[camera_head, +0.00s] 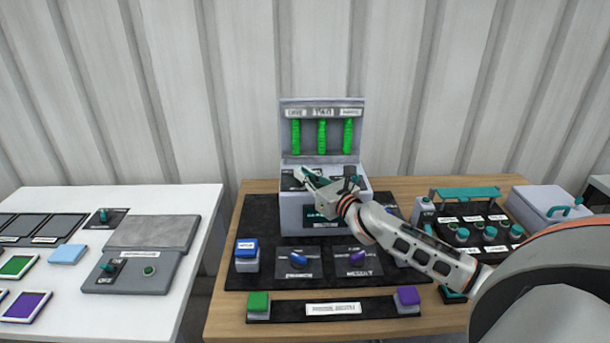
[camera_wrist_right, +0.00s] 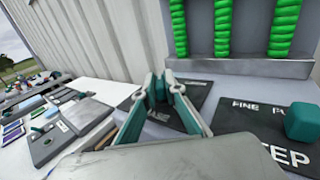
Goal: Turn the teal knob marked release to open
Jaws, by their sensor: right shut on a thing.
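The grey machine (camera_head: 298,215) with green coiled columns stands on the wooden table. My right gripper (camera_head: 304,174) reaches over its top ledge from the right, and it also shows in the wrist view (camera_wrist_right: 160,86). Its fingers are shut on the teal knob, which is largely hidden between them. The knob's dark plate (camera_wrist_right: 189,118) lies under the fingertips; its lettering is partly covered and hard to read. Another teal knob (camera_wrist_right: 302,122) stands apart on a dark plate to the right, with lettering including "STEP". My left gripper is not in view.
Blue (camera_head: 298,259) and purple (camera_head: 358,251) knobs sit before the machine, with green (camera_head: 258,301) and purple (camera_head: 407,296) buttons nearer. A panel of teal knobs (camera_head: 462,234) stands right, partly behind my arm. A white table (camera_head: 205,208) with panels is at left, beyond a gap.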

